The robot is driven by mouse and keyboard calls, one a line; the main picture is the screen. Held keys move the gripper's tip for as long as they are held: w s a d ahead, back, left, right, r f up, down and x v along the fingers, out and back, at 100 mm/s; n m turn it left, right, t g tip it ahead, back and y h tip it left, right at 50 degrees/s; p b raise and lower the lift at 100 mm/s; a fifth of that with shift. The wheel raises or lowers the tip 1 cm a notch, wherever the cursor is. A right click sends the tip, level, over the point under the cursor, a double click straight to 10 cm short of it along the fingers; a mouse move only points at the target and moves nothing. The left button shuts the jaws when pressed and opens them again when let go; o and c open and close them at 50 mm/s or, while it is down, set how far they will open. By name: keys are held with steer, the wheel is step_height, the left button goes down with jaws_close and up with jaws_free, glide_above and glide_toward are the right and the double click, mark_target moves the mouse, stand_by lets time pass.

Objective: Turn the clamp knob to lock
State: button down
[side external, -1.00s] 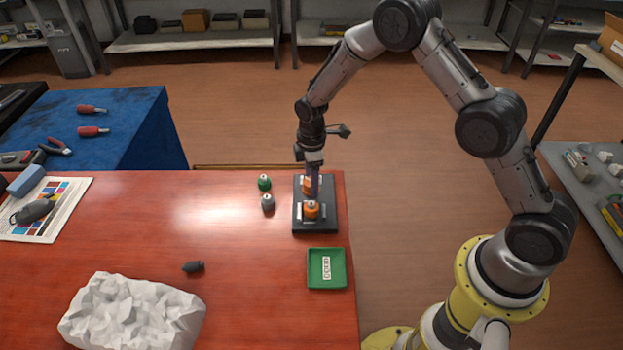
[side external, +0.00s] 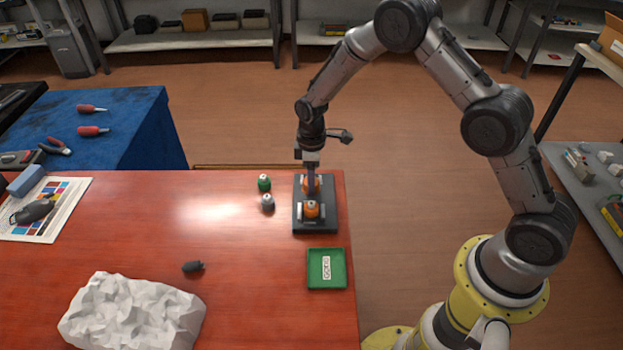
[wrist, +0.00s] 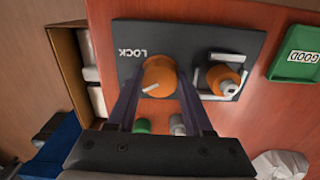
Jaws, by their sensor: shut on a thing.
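The orange clamp knob (wrist: 158,72) stands on a black base plate (wrist: 130,35), beside the word LOCK. A pale line on the knob points to the lower left in the wrist view, away from the LOCK lettering. My gripper (wrist: 160,88) is shut on the knob, one finger on each side. In the side view my gripper (side external: 312,188) reaches down onto the far half of the plate (side external: 301,224) and hides part of the knob. An orange cartridge (side external: 311,210) with a pale top sits in the holder on the near half; it also shows in the wrist view (wrist: 220,76).
A green cartridge (side external: 264,183) and a grey one (side external: 267,203) stand left of the plate. A green tray (side external: 314,282) marked GOOD lies in front of it. A dark small piece (side external: 192,266) and a white faceted block (side external: 130,318) lie on the red table.

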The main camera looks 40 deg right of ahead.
steer(key=m, duration=0.7)
steer(key=shift+r, duration=0.1)
steer(key=m, duration=0.4)
steer(key=shift+m, duration=1.9)
steer(key=shift+w, duration=0.1)
steer(key=c, duration=0.6)
jaws_free()
step_height(320, 180, up, 14)
steer(key=shift+f, duration=0.1)
